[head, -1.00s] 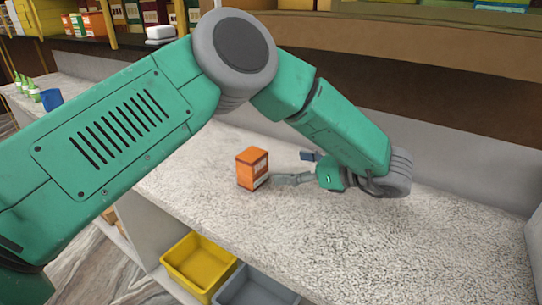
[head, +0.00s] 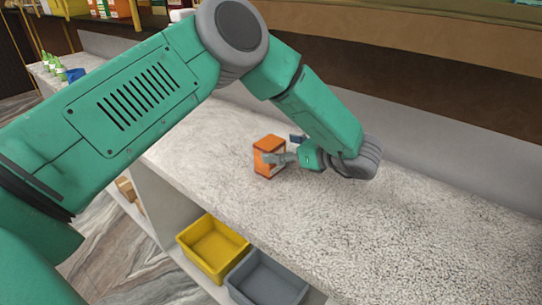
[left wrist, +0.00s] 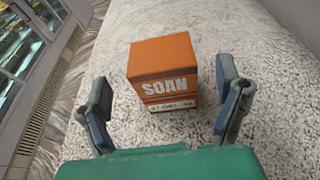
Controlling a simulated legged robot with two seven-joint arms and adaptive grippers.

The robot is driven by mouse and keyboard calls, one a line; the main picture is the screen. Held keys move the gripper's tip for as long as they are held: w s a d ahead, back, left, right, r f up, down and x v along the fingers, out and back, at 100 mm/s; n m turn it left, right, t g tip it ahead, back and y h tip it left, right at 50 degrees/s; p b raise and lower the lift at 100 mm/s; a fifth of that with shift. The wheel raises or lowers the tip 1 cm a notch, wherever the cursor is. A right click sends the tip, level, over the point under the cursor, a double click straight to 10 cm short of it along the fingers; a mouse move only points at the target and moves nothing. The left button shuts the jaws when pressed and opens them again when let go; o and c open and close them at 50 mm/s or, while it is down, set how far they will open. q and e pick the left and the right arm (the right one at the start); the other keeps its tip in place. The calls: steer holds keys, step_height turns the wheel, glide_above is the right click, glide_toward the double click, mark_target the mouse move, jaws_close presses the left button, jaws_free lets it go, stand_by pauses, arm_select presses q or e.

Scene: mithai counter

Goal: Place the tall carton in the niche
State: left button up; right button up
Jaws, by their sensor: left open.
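An orange carton (head: 268,158) stands upright on the speckled counter top (head: 400,220). In the left wrist view the carton (left wrist: 162,75) shows the word "SOAN" on its front, with a white band below. My left gripper (head: 284,148) is low over the counter to the carton's right and open. One finger overlaps the carton's right part in the head view. In the wrist view the carton sits between and slightly beyond the two spread fingers, with counter visible on both sides. No niche can be clearly made out. My right gripper is not in view.
Below the counter front are a yellow bin (head: 213,247) and a grey bin (head: 266,280). Green-white bottles (head: 58,68) and a blue item (head: 76,74) stand at the far left. A grey back wall and brown shelf edge run behind. The counter's right side is clear.

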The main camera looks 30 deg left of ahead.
mark_target(269, 145)
arm_select(q)
steer(key=x, duration=0.4)
steer(key=shift+w+a+p, duration=0.15)
steer(key=shift+p, duration=0.15)
steer(key=c, duration=1.4)
steer(key=shift+r, duration=0.1)
steer(key=shift+c, duration=0.9)
